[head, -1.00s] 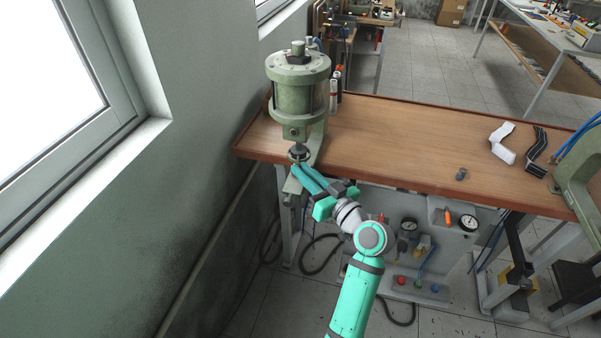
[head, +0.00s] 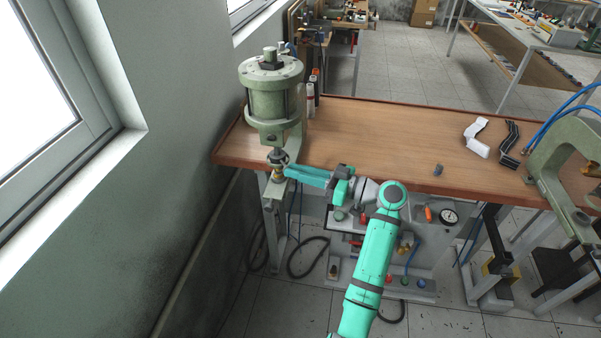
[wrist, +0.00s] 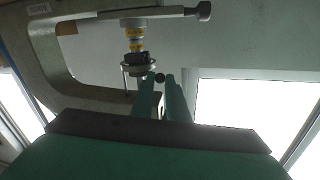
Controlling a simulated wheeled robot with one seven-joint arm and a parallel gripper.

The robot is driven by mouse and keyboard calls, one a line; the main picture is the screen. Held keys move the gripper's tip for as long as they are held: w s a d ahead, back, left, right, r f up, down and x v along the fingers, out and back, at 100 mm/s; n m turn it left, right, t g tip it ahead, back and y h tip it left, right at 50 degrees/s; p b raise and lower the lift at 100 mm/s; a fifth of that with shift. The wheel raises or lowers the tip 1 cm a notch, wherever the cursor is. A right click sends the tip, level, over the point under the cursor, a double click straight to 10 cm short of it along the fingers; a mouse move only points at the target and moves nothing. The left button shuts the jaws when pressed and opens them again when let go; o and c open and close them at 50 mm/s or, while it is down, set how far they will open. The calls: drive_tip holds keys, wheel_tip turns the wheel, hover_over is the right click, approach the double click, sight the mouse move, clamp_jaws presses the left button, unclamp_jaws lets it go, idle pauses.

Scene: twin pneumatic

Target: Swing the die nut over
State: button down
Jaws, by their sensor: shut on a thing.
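The green pneumatic press (head: 273,92) stands at the left end of the bench. Under its cylinder is the ram with the die nut (head: 278,157), a small dark round part, which also shows in the wrist view (wrist: 137,70) as a flanged disc below a yellow-banded stem. My gripper (head: 289,171) reaches in from the right at the die nut. In the wrist view its two fingers (wrist: 160,80) stand on either side of a small dark knob beside the die nut and are shut on it. Its link to the disc is hard to see.
A second green press (head: 560,160) stands at right. A wall and window lie close on the left.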

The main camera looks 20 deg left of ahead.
drive_tip(key=shift+f, duration=0.15)
drive_tip(key=c, duration=1.7)
unclamp_jaws()
drive_tip(key=shift+a, duration=0.1)
drive_tip(key=shift+c, duration=0.2)
drive_tip(key=d, duration=1.1)
